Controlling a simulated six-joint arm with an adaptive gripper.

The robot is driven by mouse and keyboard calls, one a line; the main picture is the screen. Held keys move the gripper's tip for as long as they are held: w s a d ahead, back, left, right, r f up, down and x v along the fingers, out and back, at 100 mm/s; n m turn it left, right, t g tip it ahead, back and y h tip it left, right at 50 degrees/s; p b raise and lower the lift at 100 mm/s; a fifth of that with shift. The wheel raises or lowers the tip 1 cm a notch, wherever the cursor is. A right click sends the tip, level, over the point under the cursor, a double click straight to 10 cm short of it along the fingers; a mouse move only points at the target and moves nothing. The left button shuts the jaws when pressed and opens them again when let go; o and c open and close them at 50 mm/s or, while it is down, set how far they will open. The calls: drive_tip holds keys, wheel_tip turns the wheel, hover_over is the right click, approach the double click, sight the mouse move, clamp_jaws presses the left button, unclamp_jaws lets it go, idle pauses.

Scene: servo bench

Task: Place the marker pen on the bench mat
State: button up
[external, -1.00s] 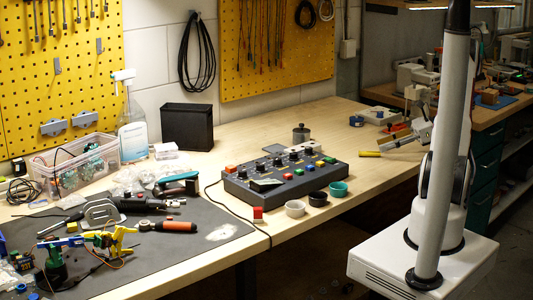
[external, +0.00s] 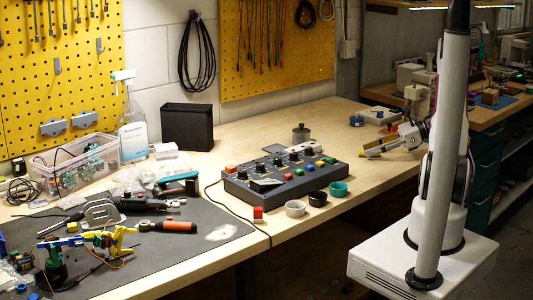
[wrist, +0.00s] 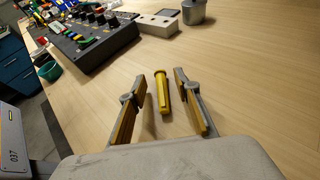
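The yellow marker pen (wrist: 162,92) lies on the wooden bench, between the two fingers of my gripper (wrist: 163,98) in the wrist view. The fingers are open, with a gap on each side of the pen. In the external view my gripper (external: 387,147) is low at the right end of the bench, over the pen (external: 371,154), which it partly hides. The dark grey bench mat (external: 212,211) covers the left part of the bench, far from my gripper.
A control box (external: 285,178) with knobs and coloured buttons stands between the mat and my gripper. Small cups (external: 338,188) stand along its front. A metal pot (external: 301,134) is behind it. Tools and a robot model crowd the mat; its right front has some bare room.

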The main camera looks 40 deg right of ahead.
drive_tip(key=shift+x, duration=0.95)
drive_tip(key=shift+c, duration=0.4)
clamp_jaws()
